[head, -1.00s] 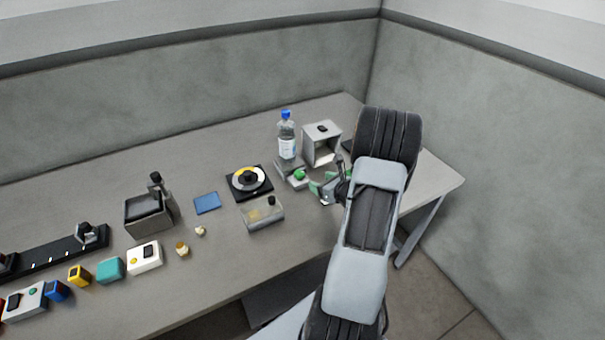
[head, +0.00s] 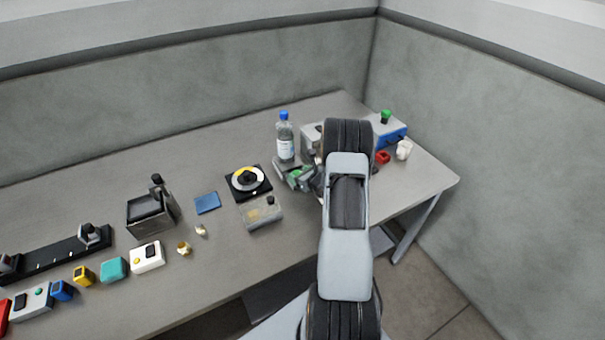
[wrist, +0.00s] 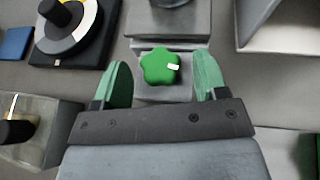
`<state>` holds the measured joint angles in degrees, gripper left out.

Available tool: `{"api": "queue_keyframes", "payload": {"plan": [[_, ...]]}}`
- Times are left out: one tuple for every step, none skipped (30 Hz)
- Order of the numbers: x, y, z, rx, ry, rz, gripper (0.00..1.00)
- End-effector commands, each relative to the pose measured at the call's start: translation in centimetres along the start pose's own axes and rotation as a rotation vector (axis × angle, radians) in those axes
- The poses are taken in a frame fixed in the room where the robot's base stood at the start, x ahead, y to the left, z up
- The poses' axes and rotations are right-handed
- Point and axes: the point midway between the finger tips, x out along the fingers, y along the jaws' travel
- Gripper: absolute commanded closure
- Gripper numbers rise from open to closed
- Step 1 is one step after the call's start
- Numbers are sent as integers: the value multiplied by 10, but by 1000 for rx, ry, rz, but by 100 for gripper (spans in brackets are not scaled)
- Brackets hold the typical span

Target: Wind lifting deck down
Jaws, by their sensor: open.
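The lifting deck (wrist: 190,25) is a grey unit with a green lobed knob (wrist: 160,67) on its front, marked by a small white patch. A clear bottle (head: 286,142) with a blue cap stands upright at the deck in the head view. My gripper (wrist: 162,82) is open, its green fingertips on either side of the knob with gaps showing on both sides. In the head view the knob (head: 296,174) is beside my gripper, which my arm partly hides.
A black turntable with a white and yellow disc (head: 248,181) and a clear box (head: 262,213) lie left of the deck. A grey open-fronted housing (wrist: 285,25) stands close on the right. A blue box (head: 392,138) and a white object (head: 404,149) are farther right.

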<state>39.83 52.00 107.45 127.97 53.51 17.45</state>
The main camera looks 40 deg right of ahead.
Motion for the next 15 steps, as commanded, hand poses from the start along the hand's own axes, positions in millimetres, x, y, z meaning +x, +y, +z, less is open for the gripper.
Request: {"api": "queue_keyframes", "payload": {"plan": [[0,0,0,0,0,0,34],[0,0,0,0,0,0,34],[0,0,0,0,0,0,34],[0,0,0,0,0,0,34],[0,0,0,0,0,0,36],[0,0,0,0,0,0,39],[0,0,0,0,0,0,42],[0,0,0,0,0,0,45],[0,0,0,0,0,0,49],[0,0,0,0,0,0,52],[0,0,0,0,0,0,55],[0,0,0,0,0,0,58],[0,0,0,0,0,0,61],[0,0,0,0,0,0,64],[0,0,0,0,0,0,68]]}}
